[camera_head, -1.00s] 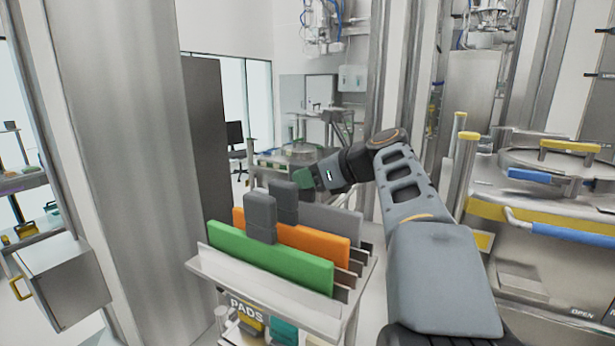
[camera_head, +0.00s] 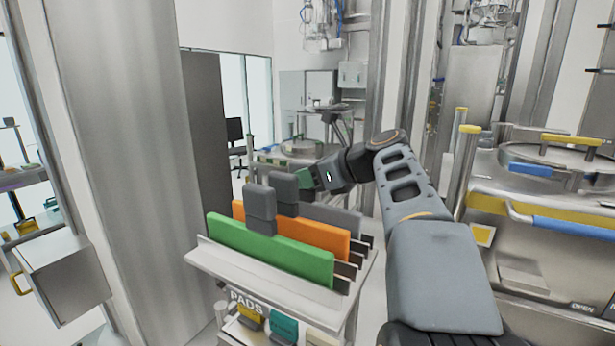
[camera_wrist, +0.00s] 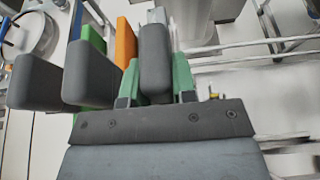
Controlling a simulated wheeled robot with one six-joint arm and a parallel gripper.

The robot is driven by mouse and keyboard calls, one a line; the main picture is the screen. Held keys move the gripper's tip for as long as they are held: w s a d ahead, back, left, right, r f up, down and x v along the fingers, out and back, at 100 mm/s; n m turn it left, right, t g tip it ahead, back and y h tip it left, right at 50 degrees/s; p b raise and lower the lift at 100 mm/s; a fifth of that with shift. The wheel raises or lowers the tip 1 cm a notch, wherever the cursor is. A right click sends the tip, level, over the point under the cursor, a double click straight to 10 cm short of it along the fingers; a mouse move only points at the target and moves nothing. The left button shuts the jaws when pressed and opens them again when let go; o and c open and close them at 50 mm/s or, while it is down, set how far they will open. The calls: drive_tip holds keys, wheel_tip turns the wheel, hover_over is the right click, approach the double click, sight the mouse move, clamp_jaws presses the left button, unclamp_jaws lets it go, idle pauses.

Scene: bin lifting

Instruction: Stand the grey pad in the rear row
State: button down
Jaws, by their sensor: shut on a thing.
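The grey pad (camera_head: 335,217) is upright at the back of the rack, behind the orange pad (camera_head: 315,237) and the green pad (camera_head: 270,253). Each of the two front pads carries a dark grey grip. In the wrist view, my gripper (camera_wrist: 157,74) has its green fingers on both sides of the rearmost dark grip (camera_wrist: 155,48), shut on it. In the head view my gripper (camera_head: 304,180) is behind the orange pad's grip (camera_head: 285,188), which hides the held grip. The grey pad's lower edge is hidden, so I cannot tell whether it rests in the rear row.
The slotted rack (camera_head: 207,262), marked PADS, has bins with coloured items below it. A wide metal column (camera_head: 130,150) stands to its left. A steel vessel with a yellow rim (camera_head: 500,209) stands to the right.

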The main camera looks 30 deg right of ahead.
drive_tip(key=c, duration=0.8)
unclamp_jaws()
drive_tip(key=shift+c, duration=0.2)
drive_tip(key=v, duration=1.4)
